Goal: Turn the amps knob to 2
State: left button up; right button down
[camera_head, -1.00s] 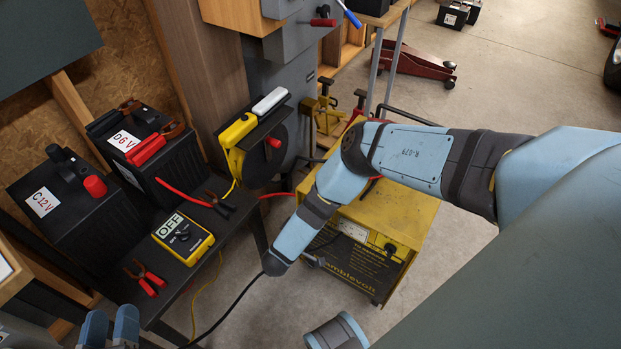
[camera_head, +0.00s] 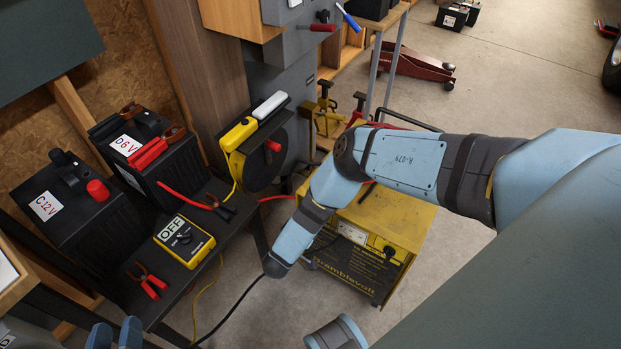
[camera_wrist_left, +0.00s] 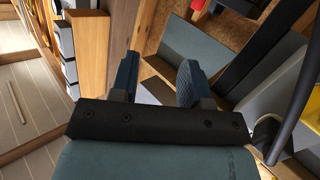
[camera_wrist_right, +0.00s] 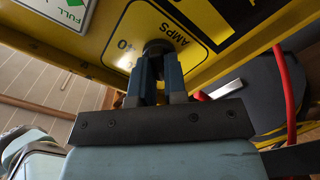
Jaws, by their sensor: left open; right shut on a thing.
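The yellow charger (camera_head: 400,215), with a dark front panel and a dial, stands on the floor under my right arm. In the right wrist view, the dark amps knob (camera_wrist_right: 158,46) sits on its yellow panel, beside the AMPS lettering. My right gripper (camera_wrist_right: 158,72) is shut on this knob; its fingers cover much of it, and I cannot read its setting. In the head view my right arm's wrist hangs left of the charger front. My left gripper (camera_head: 115,334) is open and empty at the lower left edge; its two fingers also show in the left wrist view (camera_wrist_left: 158,78).
A dark bench on the left holds two batteries (camera_head: 75,205) (camera_head: 150,150), a yellow meter reading OFF (camera_head: 185,241) and red-handled clamps (camera_head: 150,284). A cable reel (camera_head: 262,150) stands behind. A black cable runs from the charger side to the lower left.

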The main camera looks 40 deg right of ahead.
pick_arm(q)
jog(key=f, duration=0.1)
jog(key=f+g, duration=0.1)
jog(key=s+a+f+y+p, duration=0.1)
jog(key=shift+f, duration=0.15)
pick_arm(e)
jog(key=m, duration=0.5)
jog(key=shift+s, duration=0.1)
pick_arm(q)
jog(key=shift+w+r, duration=0.1)
jog(key=shift+r, duration=0.1)
pick_arm(e)
jog(key=c, duration=1.2)
grip_release()
jog(key=shift+o, duration=0.2)
jog(key=shift+a, duration=0.1)
